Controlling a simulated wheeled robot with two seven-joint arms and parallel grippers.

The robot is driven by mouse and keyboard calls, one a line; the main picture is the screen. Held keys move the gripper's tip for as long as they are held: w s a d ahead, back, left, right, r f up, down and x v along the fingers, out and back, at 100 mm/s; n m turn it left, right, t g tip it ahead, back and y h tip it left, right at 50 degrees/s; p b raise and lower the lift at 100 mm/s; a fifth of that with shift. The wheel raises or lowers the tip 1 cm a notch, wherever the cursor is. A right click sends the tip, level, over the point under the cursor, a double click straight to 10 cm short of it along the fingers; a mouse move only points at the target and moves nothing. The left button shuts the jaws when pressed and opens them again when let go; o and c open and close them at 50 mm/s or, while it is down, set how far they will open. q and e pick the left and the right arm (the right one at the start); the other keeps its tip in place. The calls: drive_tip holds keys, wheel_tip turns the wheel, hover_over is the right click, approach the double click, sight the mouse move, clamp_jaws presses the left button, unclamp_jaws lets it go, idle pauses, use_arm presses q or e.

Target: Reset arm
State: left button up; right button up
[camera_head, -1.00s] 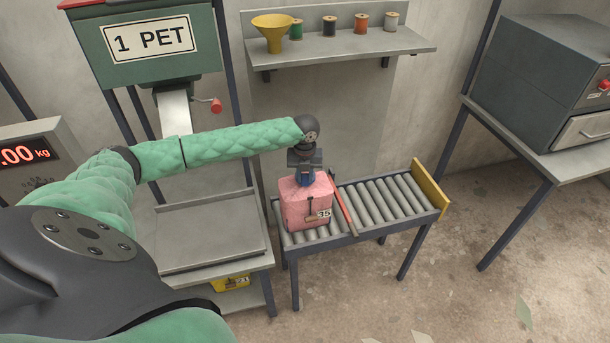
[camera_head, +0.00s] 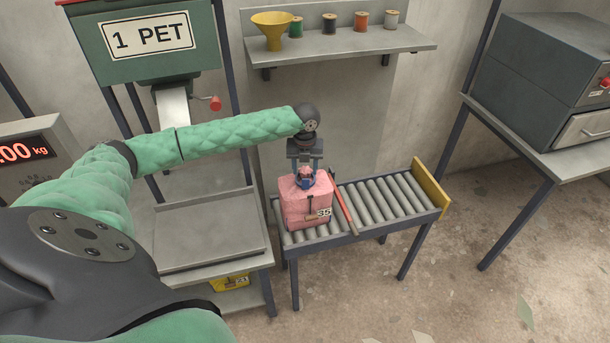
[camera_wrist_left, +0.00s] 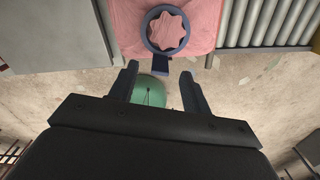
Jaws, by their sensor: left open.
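My left gripper (camera_head: 304,168) is open and empty, just above the pink bag (camera_head: 306,205) in the head view. The bag stands upright on the left end of the roller conveyor (camera_head: 385,205) and carries a tag reading 35. A blue ring sits around the bag's gathered pink neck (camera_wrist_left: 168,31), seen from above in the wrist view. The fingers show in the wrist view (camera_wrist_left: 160,85), apart from the ring and with nothing between them. My left arm reaches across from the left. My right gripper is in neither view.
A red bar (camera_head: 343,207) lies across the rollers beside the bag. A yellow end plate (camera_head: 431,188) closes the conveyor's right end. A grey scale platform (camera_head: 210,230) stands left, under the "1 PET" hopper (camera_head: 150,40). A shelf (camera_head: 345,42) holds a yellow funnel and spools.

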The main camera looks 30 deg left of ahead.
use_arm(q)
drive_tip(key=shift+r+b, duration=0.75)
drive_tip(key=shift+r, duration=1.7)
drive_tip(key=s+d+f+n+t+h, duration=0.1)
drive_tip(key=s+d+f+n, duration=0.55)
drive_tip(key=d, duration=0.55)
drive_tip(key=s+d+f+n+t+h, duration=0.1)
drive_tip(key=s+d+f+n, duration=0.2)
drive_tip(key=s+d+f, duration=0.7)
drive_tip(key=s+r+n+t+y, duration=0.2)
drive_tip(key=s+n, duration=1.6)
drive_tip(key=s, duration=0.1)
wheel_tip(320, 180, down, 25)
drive_tip(key=w+d+g+b, duration=0.1)
drive_tip(key=w+d, duration=0.1)
drive_tip(key=s+f, duration=0.4)
drive_tip(key=f, duration=0.8)
drive_tip(key=s+f+g, duration=0.1)
drive_tip(key=s+f, duration=0.3)
drive_tip(key=f, duration=0.9)
drive_tip(key=shift+s+b, duration=0.3)
drive_tip(key=shift+b, duration=0.15)
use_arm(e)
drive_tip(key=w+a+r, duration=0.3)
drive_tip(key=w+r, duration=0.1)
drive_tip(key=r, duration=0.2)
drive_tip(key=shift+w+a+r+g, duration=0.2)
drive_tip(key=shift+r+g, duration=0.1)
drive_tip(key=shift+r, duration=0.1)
